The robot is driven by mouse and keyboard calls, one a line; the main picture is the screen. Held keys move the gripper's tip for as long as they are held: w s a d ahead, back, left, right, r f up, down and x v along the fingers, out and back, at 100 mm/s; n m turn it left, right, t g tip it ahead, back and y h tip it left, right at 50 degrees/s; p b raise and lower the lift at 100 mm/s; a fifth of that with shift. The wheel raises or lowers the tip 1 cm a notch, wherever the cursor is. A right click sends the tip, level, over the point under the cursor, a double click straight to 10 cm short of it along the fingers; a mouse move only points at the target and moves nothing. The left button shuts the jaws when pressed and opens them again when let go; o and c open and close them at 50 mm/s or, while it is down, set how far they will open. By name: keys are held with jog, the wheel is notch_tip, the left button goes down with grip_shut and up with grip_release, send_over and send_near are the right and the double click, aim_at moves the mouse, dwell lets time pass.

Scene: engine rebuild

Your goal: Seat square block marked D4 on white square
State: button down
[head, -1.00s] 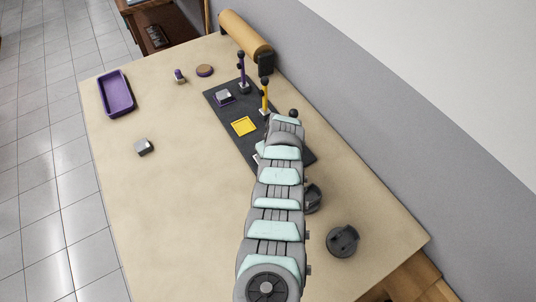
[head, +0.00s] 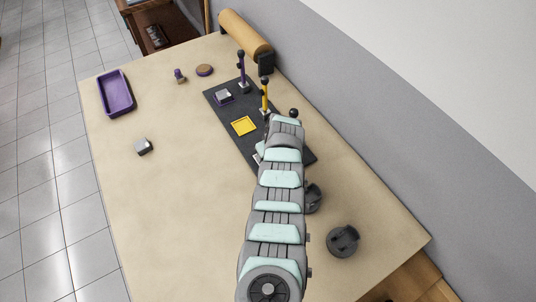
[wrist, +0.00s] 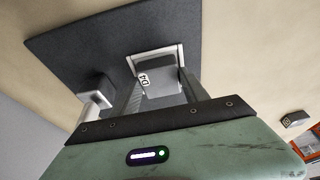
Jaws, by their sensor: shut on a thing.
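In the wrist view the square block (wrist: 160,80), grey with a "D4" label, sits between the fingers of my gripper (wrist: 161,92), which is shut on it. The white square (wrist: 157,53) is a raised frame on the dark mat, showing behind and beside the block. The block is lined up with the frame; I cannot tell whether it rests fully inside or slightly above. In the head view my arm covers the gripper and the block, and only a sliver of white (head: 257,157) shows beside it.
A white-based post (wrist: 92,105) stands close to the gripper. A loose grey block (head: 143,147) and purple tray (head: 116,92) lie left.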

jog(key=shift+c, duration=2.4)
grip_release()
jog(key=shift+r, duration=0.15)
jog(key=shift+p+v, duration=0.35)
jog(key=shift+v, duration=0.4)
jog(key=v, duration=0.9)
jog(key=shift+d+r, duration=0.1)
